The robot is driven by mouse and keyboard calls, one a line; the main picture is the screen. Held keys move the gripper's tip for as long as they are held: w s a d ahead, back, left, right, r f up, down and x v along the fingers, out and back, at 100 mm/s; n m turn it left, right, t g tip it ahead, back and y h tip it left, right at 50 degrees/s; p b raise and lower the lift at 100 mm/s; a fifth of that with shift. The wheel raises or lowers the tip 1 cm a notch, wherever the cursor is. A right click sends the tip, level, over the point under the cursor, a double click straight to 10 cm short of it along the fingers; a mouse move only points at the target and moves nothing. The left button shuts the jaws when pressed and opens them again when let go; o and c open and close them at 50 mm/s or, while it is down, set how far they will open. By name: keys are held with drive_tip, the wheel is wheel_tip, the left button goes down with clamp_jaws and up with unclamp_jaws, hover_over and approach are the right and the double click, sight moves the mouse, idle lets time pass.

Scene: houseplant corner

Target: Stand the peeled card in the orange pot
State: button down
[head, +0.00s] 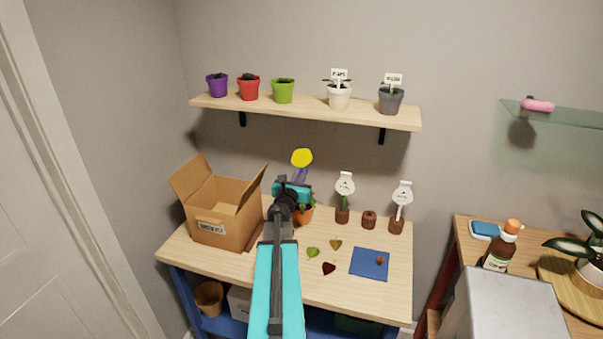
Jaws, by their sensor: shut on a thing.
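The orange pot (304,216) stands on the wooden table, with some green foliage in it, partly hidden behind my gripper. A card with a round yellow head (301,158) and a purplish stem rises just above and behind my gripper (293,187). I take this to be the peeled card. My gripper is shut on it and holds it about upright over the orange pot. The card's lower end is hidden by my gripper, so I cannot tell whether it touches the pot.
An open cardboard box (222,208) stands at left. Two white round cards (345,184) (402,191) stand in brown holders, with a brown holder (369,220) between. A shelf of pots (308,110) hangs above.

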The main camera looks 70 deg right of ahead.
drive_tip(key=shift+w+f+b, duration=0.1)
drive_tip(key=shift+f+b, duration=0.85)
drive_tip(key=shift+f, duration=1.05)
drive_tip(key=shift+f+b, duration=1.2)
drive_tip(key=shift+b, duration=0.25)
drive_tip(key=shift+a+b, duration=0.1)
drive_tip(key=shift+b, duration=0.3)
drive_tip(key=shift+f+b, duration=0.8)
drive_tip(key=shift+b, duration=0.55)
idle(0.8)
drive_tip(key=shift+f+b, duration=1.4)
drive_tip(key=shift+b, duration=0.2)
idle(0.4)
